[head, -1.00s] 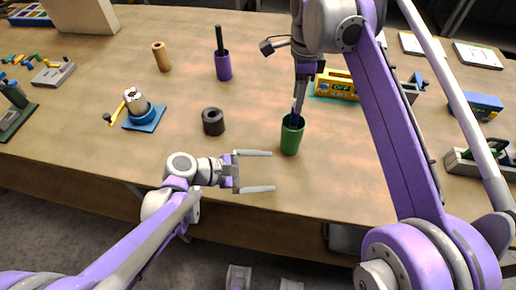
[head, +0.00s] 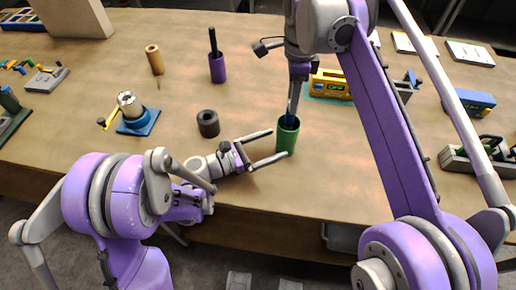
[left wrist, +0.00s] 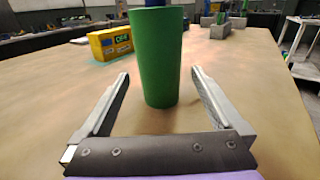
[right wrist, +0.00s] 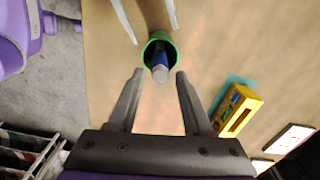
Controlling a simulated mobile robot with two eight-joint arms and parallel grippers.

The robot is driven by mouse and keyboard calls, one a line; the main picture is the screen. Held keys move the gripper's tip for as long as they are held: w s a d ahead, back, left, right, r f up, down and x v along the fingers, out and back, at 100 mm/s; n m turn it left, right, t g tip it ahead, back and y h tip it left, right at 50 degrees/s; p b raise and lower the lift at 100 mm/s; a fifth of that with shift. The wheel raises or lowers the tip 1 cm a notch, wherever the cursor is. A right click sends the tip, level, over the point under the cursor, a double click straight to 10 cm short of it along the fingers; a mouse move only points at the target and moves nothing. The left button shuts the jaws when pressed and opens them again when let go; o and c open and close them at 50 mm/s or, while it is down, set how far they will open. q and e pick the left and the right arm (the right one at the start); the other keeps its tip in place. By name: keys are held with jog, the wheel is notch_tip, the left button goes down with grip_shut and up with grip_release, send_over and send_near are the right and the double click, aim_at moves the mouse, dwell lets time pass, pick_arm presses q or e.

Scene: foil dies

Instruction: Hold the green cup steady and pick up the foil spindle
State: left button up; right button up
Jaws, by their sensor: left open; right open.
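The green cup (head: 288,137) stands upright near the front of the table; it also shows in the left wrist view (left wrist: 160,60). The foil spindle, blue with a silver tip, stands in the cup and shows from above in the right wrist view (right wrist: 160,60). Contact with the spindle cannot be seen.
A dark ring (head: 208,123) lies left of the cup. A purple holder with a dark rod (head: 218,68) and a wooden cylinder (head: 155,60) stand behind. A yellow box (head: 330,84) is behind right. A blue-based device (head: 138,117) stands left.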

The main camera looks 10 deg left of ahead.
aim_at(287, 139)
pick_arm(q)
jog(key=shift+x, duration=2.75)
